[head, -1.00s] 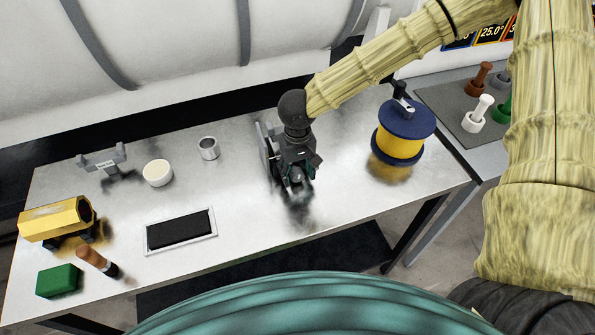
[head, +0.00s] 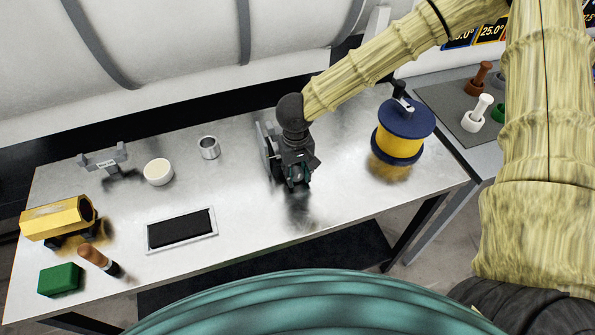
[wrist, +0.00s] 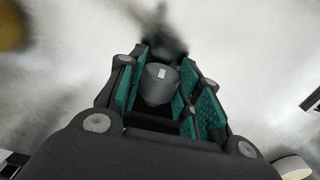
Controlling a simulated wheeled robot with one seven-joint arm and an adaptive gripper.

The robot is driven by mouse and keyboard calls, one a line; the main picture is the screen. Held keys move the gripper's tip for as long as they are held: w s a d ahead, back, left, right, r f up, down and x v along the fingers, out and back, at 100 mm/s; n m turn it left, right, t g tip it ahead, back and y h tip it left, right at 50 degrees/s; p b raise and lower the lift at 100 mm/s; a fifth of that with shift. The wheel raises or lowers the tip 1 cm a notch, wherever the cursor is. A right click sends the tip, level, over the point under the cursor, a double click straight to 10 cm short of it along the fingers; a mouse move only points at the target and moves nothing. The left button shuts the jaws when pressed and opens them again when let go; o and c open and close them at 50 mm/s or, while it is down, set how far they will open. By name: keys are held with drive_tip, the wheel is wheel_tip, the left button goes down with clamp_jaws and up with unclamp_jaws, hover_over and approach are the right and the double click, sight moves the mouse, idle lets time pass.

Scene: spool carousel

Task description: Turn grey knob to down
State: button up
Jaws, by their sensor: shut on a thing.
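The grey knob (wrist: 158,84) shows in the wrist view as a dark grey round piece with a small white mark near its upper edge. My gripper (wrist: 160,92) is shut on it, with teal finger pads on both sides. In the head view my gripper (head: 297,182) points down in front of a grey upright panel (head: 266,148) on the metal table. There the knob is mostly hidden by the fingers, and I cannot read its setting.
A yellow and blue spool (head: 402,145) stands to the right on the table (head: 250,225). A grey cup (head: 208,148), a white bowl (head: 158,172) and a black-filled tray (head: 180,230) are to the left.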

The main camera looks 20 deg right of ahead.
drive_tip(key=shift+a+h+p, duration=0.1)
drive_tip(key=shift+h+p, duration=1.4)
drive_tip(key=shift+p, duration=0.35)
drive_tip(key=o, duration=1)
drive_tip(key=shift+r, duration=0.1)
drive_tip(key=v, duration=1.1)
drive_tip(key=shift+r, duration=0.35)
